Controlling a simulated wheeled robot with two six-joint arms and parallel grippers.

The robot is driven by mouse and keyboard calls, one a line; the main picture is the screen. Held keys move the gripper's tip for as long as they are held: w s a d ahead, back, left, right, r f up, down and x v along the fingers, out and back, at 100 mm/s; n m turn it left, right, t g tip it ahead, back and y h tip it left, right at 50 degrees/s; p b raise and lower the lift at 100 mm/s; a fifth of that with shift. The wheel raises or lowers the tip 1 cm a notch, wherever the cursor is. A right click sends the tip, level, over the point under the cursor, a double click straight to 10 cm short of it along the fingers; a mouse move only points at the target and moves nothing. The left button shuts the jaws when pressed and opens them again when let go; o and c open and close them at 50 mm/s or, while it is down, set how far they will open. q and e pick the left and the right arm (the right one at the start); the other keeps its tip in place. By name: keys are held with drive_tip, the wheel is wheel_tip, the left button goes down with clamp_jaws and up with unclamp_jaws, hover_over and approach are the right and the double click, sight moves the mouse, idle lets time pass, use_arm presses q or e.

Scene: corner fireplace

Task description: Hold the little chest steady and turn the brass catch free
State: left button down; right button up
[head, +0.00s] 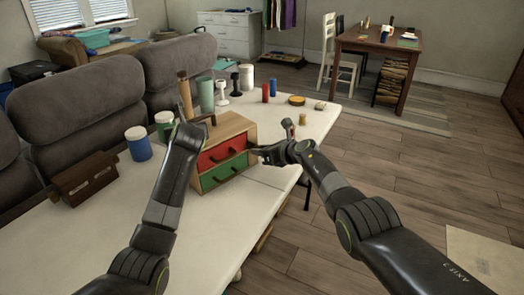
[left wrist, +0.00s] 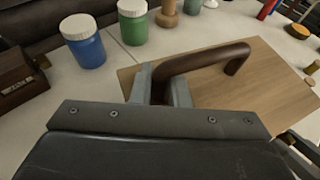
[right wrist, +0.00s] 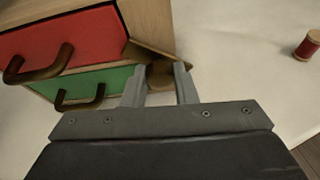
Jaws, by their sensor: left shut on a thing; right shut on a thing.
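The little chest (head: 232,124) is a pale wooden box on the white table, with a red drawer (head: 222,153) above a green drawer (head: 224,173), both closed. A dark brown carrying handle (left wrist: 205,58) arches over its top. My left gripper (left wrist: 160,88) is shut on one end of that handle. The brass catch (right wrist: 160,74) is at the chest's right front edge, a dull brown-gold piece. My right gripper (right wrist: 160,88) is shut on it, with the fingers on either side. The fingers partly hide the catch, and its exact angle is hard to tell.
A blue jar (head: 138,145), a green jar (head: 165,122) and a dark brown box (head: 85,178) stand left of the chest. Several bottles and spools stand behind it. A red spool (right wrist: 308,45) is to its right. The table's front (head: 215,235) is mostly clear.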

drive_tip(key=shift+a+r, duration=0.15)
drive_tip(key=shift+a, duration=0.05)
idle(0.5)
drive_tip(key=o, duration=1)
drive_tip(key=shift+d, duration=0.2)
drive_tip(key=shift+s+d, duration=0.15)
drive_tip(key=shift+s, duration=0.05)
drive_tip(key=v, duration=1.1)
drive_tip(key=shift+d+m, duration=0.25)
drive_tip(key=shift+m, duration=0.05)
drive_tip(key=shift+s, duration=0.1)
